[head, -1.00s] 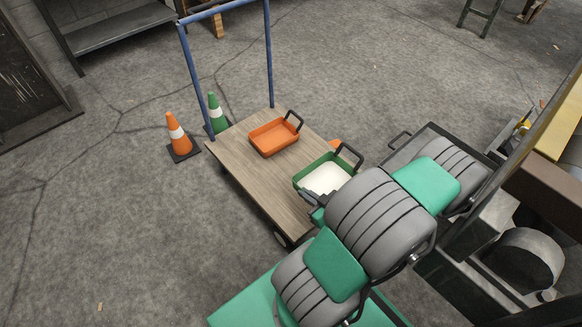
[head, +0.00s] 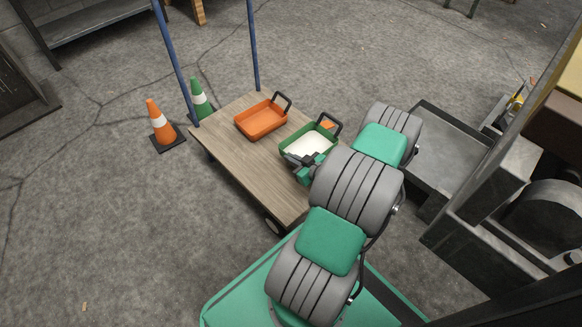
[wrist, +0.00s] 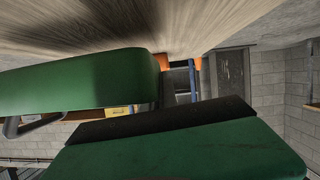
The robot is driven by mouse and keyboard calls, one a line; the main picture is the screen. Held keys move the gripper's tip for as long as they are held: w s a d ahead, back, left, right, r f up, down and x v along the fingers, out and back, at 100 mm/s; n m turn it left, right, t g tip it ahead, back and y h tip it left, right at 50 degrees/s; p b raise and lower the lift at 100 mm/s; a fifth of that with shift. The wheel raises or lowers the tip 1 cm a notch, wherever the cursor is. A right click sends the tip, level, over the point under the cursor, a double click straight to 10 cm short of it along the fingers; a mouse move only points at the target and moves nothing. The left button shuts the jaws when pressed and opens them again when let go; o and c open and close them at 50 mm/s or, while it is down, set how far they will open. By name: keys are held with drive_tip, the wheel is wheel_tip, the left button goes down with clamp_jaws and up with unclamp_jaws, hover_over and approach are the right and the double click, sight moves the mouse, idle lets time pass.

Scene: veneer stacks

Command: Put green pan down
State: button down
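The green pan (head: 328,151), with a whitish inside and a black handle, sits on the right side of the cart's wooden deck (head: 230,145), at or very near its surface. In the wrist view the pan's green wall (wrist: 80,82) fills the upper left. My gripper (head: 305,162) is at the pan's near left side. One green finger with a dark pad (wrist: 165,118) shows in the wrist view, with a gap between it and the pan wall. The gripper looks open; the other finger is hidden in the wrist view.
An orange pan (head: 262,119) sits on the deck left of the green one. An orange cone (head: 161,127) and a green cone (head: 199,98) stand on the floor beyond the cart. Blue posts (head: 173,60) rise at its far end. Grey machinery (head: 520,215) stands at the right.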

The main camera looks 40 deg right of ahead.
drive_tip(key=shift+w+d+f+b, duration=0.15)
drive_tip(key=shift+w+f+b, duration=0.2)
drive_tip(key=shift+f, duration=0.15)
drive_tip(key=shift+d+f+b, duration=0.1)
drive_tip(key=shift+f+b, duration=0.55)
drive_tip(key=shift+f, duration=0.75)
drive_tip(key=shift+f, duration=0.1)
drive_tip(key=c, duration=1.7)
unclamp_jaws()
drive_tip(key=shift+f, duration=0.1)
